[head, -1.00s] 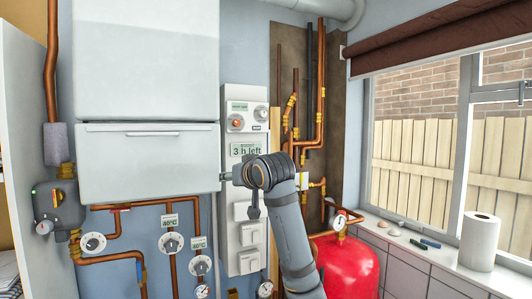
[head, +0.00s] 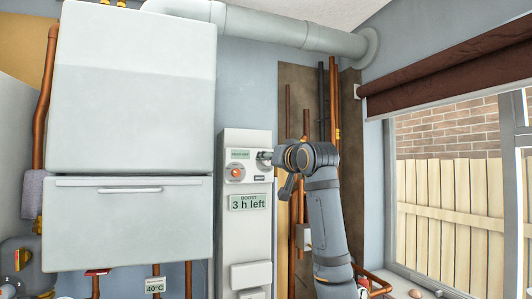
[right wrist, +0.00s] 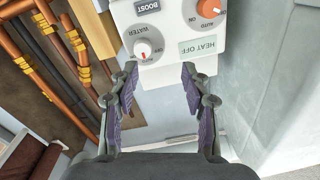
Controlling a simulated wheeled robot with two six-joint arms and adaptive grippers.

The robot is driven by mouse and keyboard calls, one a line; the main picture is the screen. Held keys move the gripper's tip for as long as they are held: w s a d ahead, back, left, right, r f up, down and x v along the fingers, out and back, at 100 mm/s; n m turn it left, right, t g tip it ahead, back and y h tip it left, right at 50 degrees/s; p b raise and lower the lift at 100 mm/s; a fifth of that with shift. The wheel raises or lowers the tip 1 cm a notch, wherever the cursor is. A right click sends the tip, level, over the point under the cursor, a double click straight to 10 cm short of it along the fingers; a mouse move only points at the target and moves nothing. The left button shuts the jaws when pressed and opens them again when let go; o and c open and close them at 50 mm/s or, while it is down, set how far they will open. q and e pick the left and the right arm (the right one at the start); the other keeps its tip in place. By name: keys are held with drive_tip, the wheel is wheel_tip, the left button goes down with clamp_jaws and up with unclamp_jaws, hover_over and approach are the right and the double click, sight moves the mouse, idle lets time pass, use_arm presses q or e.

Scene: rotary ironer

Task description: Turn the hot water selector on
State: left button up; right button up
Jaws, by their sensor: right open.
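The control panel (head: 232,215) is a tall white box on the wall. Its white water knob (head: 262,156) is partly hidden behind my right gripper (head: 270,158) in the head view. In the right wrist view, the water knob (right wrist: 143,50) has a red mark and the label WATER beside it. My right gripper (right wrist: 159,78) is open and empty in front of the panel; the knob lies beyond the tips, nearer the left-hand finger in that picture. I cannot tell whether it touches. My left gripper is not in view.
An orange knob (right wrist: 208,8) marked AUTO and ON and a HEAT OFF display (right wrist: 204,47) share the panel. A "3 h left" display (head: 249,203) is below. A large white boiler (head: 130,90) stands left, copper pipes (head: 305,180) right.

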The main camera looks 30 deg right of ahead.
sight(268, 163)
drive_tip(key=w+d, duration=0.1)
drive_tip(key=w+p, duration=0.1)
drive_tip(key=w, duration=0.1)
drive_tip(key=w+d, duration=0.1)
drive_tip(key=w, duration=0.1)
drive_tip(key=shift+d+f+p, duration=0.3)
drive_tip(key=shift+d+f, duration=0.05)
drive_tip(key=shift+w+d, duration=0.1)
drive_tip(key=shift+d, duration=0.05)
drive_tip(key=shift+c, duration=1.3)
drive_tip(key=shift+d+f, duration=0.15)
drive_tip(key=shift+d, duration=0.05)
drive_tip(key=shift+c, duration=1.3)
drive_tip(key=shift+d, duration=0.1)
drive_tip(key=shift+c, duration=2.3)
clamp_jaws()
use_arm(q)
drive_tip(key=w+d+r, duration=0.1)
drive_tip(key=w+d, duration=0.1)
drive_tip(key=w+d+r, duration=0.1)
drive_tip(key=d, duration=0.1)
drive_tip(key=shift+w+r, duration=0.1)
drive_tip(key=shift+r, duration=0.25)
